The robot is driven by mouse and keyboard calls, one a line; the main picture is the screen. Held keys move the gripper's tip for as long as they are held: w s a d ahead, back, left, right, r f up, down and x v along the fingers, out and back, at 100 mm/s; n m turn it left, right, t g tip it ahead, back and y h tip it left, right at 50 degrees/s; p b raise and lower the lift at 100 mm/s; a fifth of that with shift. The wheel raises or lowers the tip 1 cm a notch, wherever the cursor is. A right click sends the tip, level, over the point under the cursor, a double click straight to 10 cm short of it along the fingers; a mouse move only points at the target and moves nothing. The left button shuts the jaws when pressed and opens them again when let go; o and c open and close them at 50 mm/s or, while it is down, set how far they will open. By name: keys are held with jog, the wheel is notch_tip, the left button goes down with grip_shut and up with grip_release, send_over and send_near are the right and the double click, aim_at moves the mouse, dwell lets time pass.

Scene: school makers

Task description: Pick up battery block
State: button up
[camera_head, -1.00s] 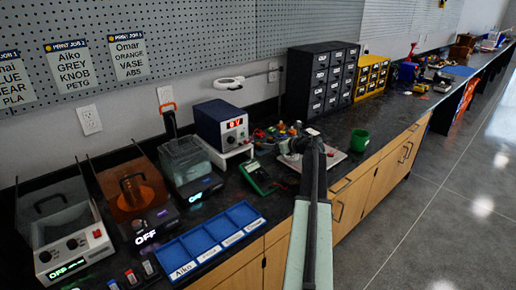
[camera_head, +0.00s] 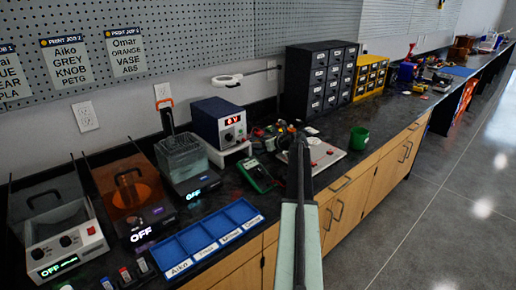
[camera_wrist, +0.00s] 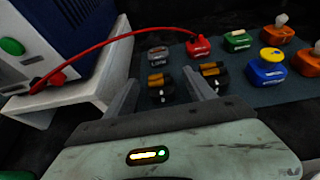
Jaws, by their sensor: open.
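Two battery blocks show in the wrist view, each a dark block with orange-and-black cells. One battery block (camera_wrist: 158,84) appears between my fingertips, and the other battery block (camera_wrist: 213,74) is just right of the right finger. My gripper (camera_wrist: 161,82) is open, with one finger on each side of the first block in the picture. I see no contact, and the height gap is hard to judge. In the head view my gripper (camera_head: 298,140) reaches over the bench, and my arm hides part of the area there.
A grey block (camera_wrist: 160,56), green block (camera_wrist: 237,41) and blue block (camera_wrist: 267,70) stand close by. A green cup (camera_head: 359,138) is farther right.

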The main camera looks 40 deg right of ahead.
grip_shut()
jog(key=shift+r+p, duration=0.5)
notch_tip(320, 180, up, 3)
jog(key=p, duration=0.3)
jog(key=shift+r, duration=0.1)
jog(key=s+d, duration=0.1)
jog(key=s, duration=0.4)
jog(key=s+d, duration=0.1)
jog(key=s, duration=0.4)
jog(key=s+d+p, duration=0.1)
jog(key=s, duration=0.4)
jog(key=shift+s+d+r, duration=0.2)
jog(key=shift+s+r, duration=0.15)
jog(key=shift+r, duration=0.05)
